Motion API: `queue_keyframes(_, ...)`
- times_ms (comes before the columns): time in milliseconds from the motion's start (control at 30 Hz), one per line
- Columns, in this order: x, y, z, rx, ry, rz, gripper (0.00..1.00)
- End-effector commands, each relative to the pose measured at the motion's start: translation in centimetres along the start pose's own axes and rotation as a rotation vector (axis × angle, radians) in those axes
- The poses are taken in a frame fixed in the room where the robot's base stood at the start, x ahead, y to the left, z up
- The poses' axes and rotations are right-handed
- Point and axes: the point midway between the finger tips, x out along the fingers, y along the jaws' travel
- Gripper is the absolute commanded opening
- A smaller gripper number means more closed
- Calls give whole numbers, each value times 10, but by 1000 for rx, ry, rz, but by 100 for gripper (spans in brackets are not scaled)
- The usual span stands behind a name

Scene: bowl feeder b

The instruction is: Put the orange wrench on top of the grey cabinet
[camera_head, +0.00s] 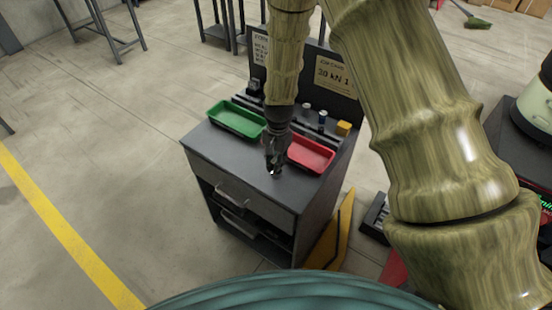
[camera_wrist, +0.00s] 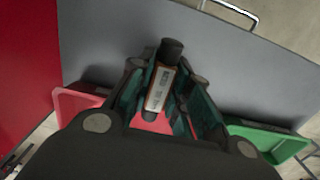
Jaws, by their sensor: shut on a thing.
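The grey cabinet (camera_head: 225,160) stands mid-picture with drawers in its front. Its flat top also fills much of the wrist view (camera_wrist: 240,75). My gripper (camera_head: 274,170) points down over the cabinet top, between the two trays, near the front edge. In the wrist view my gripper (camera_wrist: 165,90) is shut on a slim labelled thing (camera_wrist: 160,90) with a pale face, orange edges and a dark round end. Its full shape is hidden by the fingers, so I cannot tell that it is the orange wrench. No other orange wrench shows. Whether the held thing touches the top is unclear.
A green tray (camera_head: 237,119) lies left of my gripper and a red tray (camera_head: 311,154) right of it, on the cabinet. Small items and a yellow block (camera_head: 343,128) line the back, before an upright sign panel (camera_head: 335,75). The front left of the top is bare.

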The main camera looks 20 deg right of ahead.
Motion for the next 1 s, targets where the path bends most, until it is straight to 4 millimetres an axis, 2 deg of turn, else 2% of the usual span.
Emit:
queue_keyframes(467,7,0,0,0,1,-1,0)
queue_keyframes(500,6,0,0,0,1,-1,26)
queue_keyframes(600,6,0,0,0,1,-1,41)
queue_keyframes(1000,2,0,0,0,1,-1,41)
